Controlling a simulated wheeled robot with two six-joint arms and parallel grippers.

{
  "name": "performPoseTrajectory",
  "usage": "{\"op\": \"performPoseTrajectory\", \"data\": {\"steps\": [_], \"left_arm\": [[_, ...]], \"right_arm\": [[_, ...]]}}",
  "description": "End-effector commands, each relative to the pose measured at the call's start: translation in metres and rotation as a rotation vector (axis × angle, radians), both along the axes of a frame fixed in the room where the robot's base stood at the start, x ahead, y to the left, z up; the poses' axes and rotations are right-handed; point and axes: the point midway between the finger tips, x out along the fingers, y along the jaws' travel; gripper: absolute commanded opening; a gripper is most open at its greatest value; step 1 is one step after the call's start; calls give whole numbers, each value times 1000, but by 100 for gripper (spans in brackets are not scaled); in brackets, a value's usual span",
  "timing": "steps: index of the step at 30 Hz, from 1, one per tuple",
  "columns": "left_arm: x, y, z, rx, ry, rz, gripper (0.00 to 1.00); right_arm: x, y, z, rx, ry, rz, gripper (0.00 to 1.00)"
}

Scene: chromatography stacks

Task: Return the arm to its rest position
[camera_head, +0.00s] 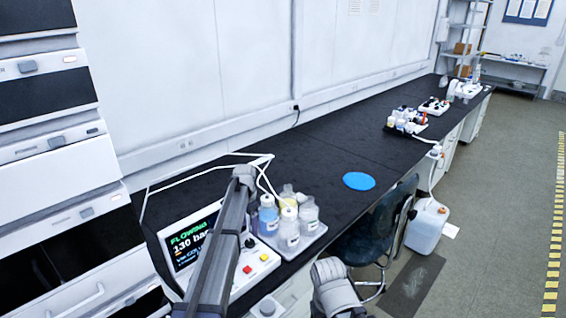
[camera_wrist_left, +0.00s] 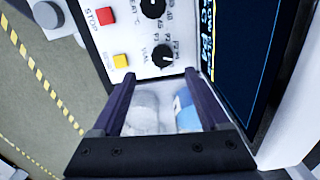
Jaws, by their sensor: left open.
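My left arm (camera_head: 215,255) rises from the bottom left in the head view, in front of the instrument with the lit screen. Its top end is near the bottles; I cannot make out the fingertips clearly there. In the left wrist view my left gripper (camera_wrist_left: 156,78) is open, its two dark fingers apart. A whitish bottle (camera_wrist_left: 147,112) and a blue-and-white one (camera_wrist_left: 184,110) show between the fingers, with no grip on either. A grey jointed part of mine (camera_head: 335,285) shows at the bottom of the head view. My right gripper cannot be seen.
The instrument screen (camera_head: 190,240) reads "FLOWING 130 bar". Several bottles stand in a white tray (camera_head: 305,243) beside it. A blue disc (camera_head: 358,181) lies on the black bench (camera_head: 310,160). A chair (camera_head: 375,235) and a white jerrycan (camera_head: 427,225) stand in front.

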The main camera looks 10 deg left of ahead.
Motion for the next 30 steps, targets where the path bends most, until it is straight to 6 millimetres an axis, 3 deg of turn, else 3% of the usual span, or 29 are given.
{"op": "performPoseTrajectory", "data": {"steps": [5, 9, 12, 15, 18, 21, 24, 30], "left_arm": [[-68, -52, 0, 14, 9, 55, 78], [-158, -105, 0, 41, 16, 150, 78], [-222, -132, 1, 61, 17, 221, 78], [-278, -150, 1, 80, 14, 287, 78], [-321, -160, 1, 94, 8, 342, 78], [-349, -165, 1, 105, 4, 381, 78], [-362, -167, 2, 111, 1, 405, 78], [-365, -168, 2, 112, 0, 416, 78]], "right_arm": [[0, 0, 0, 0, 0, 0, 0], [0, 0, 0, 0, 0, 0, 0], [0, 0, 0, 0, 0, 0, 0], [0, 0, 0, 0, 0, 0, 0], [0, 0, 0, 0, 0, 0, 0], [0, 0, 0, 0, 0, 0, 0], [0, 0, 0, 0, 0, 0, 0], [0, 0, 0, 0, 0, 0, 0]]}}
